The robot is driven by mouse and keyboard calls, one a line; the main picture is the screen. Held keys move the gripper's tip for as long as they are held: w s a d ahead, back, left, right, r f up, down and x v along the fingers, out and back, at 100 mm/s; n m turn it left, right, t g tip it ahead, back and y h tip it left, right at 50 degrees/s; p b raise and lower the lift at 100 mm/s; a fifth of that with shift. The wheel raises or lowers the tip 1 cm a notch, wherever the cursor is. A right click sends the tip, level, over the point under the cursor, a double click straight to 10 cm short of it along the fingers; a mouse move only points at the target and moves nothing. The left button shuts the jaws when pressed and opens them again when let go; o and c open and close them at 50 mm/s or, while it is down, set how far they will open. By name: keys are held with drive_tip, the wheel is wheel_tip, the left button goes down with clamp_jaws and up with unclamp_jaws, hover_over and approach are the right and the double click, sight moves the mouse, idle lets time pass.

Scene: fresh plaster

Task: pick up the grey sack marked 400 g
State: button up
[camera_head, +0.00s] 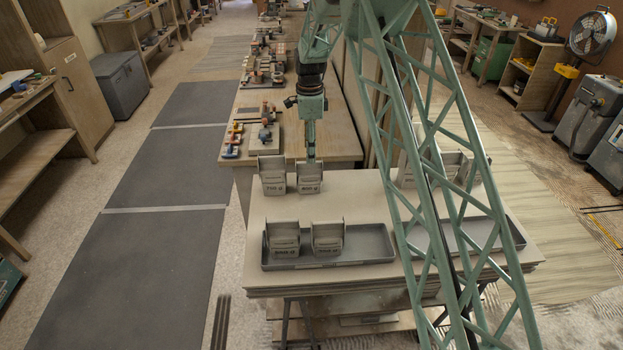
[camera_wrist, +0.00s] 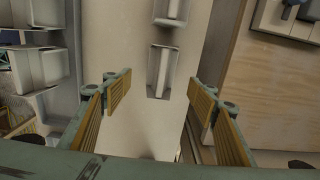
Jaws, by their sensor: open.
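Several small grey sacks stand on the pale board-topped table. Two stand at the back, a left one (camera_head: 273,175) and one beside it (camera_head: 309,177). Two more, a left one (camera_head: 283,238) and a right one (camera_head: 327,238), stand in a grey tray (camera_head: 375,257). All carry dark print, too small to tell which reads 400 g. My gripper (camera_head: 311,155) is just behind and above the right back sack. In the wrist view my gripper (camera_wrist: 160,97) is open and empty, with one sack (camera_wrist: 161,72) ahead between its fingers, apart from both. Another sack (camera_wrist: 170,12) is at the top edge.
More sacks (camera_head: 450,163) stand at the right, partly hidden behind my green lattice. A wooden bench (camera_head: 340,140) with tools and blocks (camera_head: 264,135) adjoins the table's back. Sacks in the tray (camera_wrist: 40,68) show at the wrist view's left. Bare board lies between back sacks and tray.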

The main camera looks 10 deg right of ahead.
sight(310, 169)
drive_tip(key=shift+f, duration=0.2)
idle(0.3)
wheel_tip(310, 169, down, 8)
drive_tip(key=shift+f, duration=0.1)
drive_tip(key=shift+w+f, duration=0.1)
idle(0.4)
drive_tip(key=shift+f, duration=0.1)
drive_tip(key=shift+w+a+f, duration=0.1)
drive_tip(key=shift+a+f, duration=0.05)
drive_tip(key=shift+f, duration=2.35)
drive_tip(key=shift+c, duration=0.3)
drive_tip(key=c, duration=1.2)
drive_tip(key=shift+o, duration=0.2)
drive_tip(key=shift+r, duration=0.15)
